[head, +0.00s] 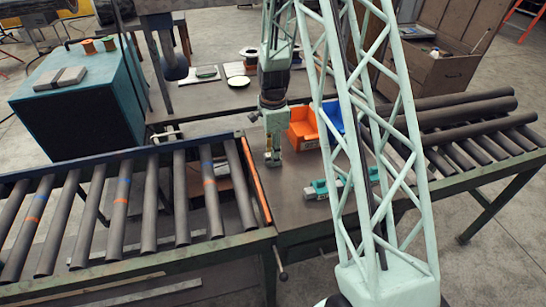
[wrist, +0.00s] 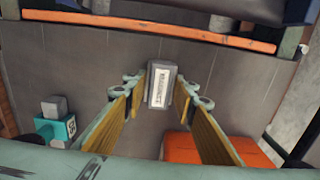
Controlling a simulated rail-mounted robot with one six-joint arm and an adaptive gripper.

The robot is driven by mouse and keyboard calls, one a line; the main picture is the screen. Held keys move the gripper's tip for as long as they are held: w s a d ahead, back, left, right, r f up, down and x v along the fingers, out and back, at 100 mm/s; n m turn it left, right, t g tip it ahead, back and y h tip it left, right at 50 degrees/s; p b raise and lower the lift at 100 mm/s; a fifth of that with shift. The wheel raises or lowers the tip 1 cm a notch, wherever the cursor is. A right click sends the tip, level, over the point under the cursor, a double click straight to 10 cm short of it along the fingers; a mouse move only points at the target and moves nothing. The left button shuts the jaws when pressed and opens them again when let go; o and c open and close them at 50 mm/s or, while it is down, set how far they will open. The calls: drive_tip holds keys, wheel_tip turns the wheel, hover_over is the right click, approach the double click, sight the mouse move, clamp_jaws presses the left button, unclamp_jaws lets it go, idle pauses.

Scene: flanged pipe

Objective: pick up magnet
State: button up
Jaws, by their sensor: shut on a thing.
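The magnet, a small grey block with a white printed label (wrist: 161,86), sits between the tips of my gripper (wrist: 162,92) in the wrist view. The two yellow-padded fingers are shut on it from both sides. In the head view my gripper (head: 273,157) points down over the dark worktable (head: 290,205), left of the orange bin. The magnet is too small there to make out clearly. I cannot tell whether it touches the tabletop.
An orange bin (head: 303,126) and a blue bin (head: 334,115) stand to the right of my gripper. A teal tool (head: 322,188) lies on the table in front. An orange bar (head: 258,181) edges the left roller conveyor (head: 130,200). More rollers (head: 470,125) lie at right.

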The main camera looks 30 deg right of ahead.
drive_tip(key=shift+r, duration=0.15)
drive_tip(key=shift+r, duration=1.55)
drive_tip(key=s+a, duration=0.1)
drive_tip(key=s, duration=0.4)
drive_tip(key=s+a+r, duration=0.1)
drive_tip(key=s+a, duration=0.1)
drive_tip(key=s, duration=0.3)
drive_tip(key=s+a+b, duration=0.1)
drive_tip(key=s, duration=0.4)
drive_tip(key=shift+s+a+r, duration=0.2)
drive_tip(key=shift+r, duration=0.1)
drive_tip(key=o, duration=0.6)
drive_tip(key=shift+c, duration=1.1)
drive_tip(key=shift+w, duration=0.15)
